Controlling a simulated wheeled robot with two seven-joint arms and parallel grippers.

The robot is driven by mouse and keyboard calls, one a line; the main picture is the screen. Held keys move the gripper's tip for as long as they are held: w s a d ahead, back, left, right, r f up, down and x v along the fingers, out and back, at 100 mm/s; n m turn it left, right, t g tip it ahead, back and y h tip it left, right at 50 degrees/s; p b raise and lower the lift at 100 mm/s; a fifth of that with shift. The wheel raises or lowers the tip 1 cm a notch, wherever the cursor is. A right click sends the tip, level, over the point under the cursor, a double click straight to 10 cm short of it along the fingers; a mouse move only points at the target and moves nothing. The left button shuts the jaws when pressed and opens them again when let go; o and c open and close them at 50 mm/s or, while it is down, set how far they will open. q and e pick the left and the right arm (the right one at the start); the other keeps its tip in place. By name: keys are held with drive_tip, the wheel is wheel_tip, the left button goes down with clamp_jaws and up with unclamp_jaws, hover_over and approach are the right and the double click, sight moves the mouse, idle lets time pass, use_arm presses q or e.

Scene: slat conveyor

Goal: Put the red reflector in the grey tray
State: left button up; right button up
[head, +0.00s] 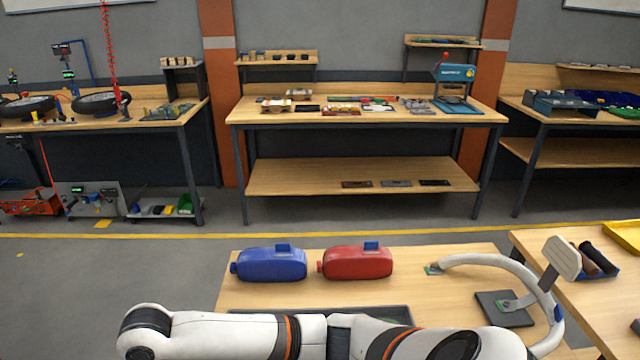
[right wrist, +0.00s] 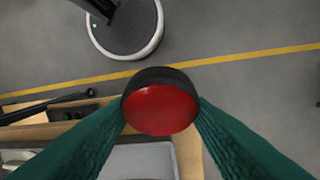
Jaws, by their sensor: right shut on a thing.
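The red reflector (right wrist: 160,108) has a round red face in a dark rim. My right gripper (right wrist: 160,112) is shut on it, with a green finger on each side, and holds it up in the right wrist view. A light grey surface (right wrist: 140,162), seemingly the grey tray, lies below and behind the fingers there, partly hidden. My right gripper and the reflector are not visible in the head view. My left gripper is in neither view.
A blue canister (head: 270,264) and a red canister (head: 357,262) lie on the wooden table (head: 450,262) behind the tray. A curved white tube (head: 500,260) and a dark square plate (head: 505,310) are at its right. A second table (head: 545,248) adjoins on the right.

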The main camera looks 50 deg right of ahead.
drive_tip(key=w+d+r+n+t+h, duration=0.15)
drive_tip(key=d+n+t, duration=0.6)
drive_tip(key=d, duration=0.75)
drive_tip(key=shift+n+g+y, duration=0.25)
drive_tip(key=shift+n+g, duration=0.3)
drive_tip(key=shift+g, duration=0.4)
wheel_tip(320, 180, down, 10)
drive_tip(key=shift+w+d+f+p, duration=0.1)
drive_tip(key=shift+f+p, duration=0.05)
drive_tip(key=shift+p, duration=0.7)
drive_tip(key=o, duration=1.3)
drive_tip(key=shift+c, duration=0.2)
drive_tip(key=v, duration=1.2)
drive_tip(key=shift+w, duration=0.1)
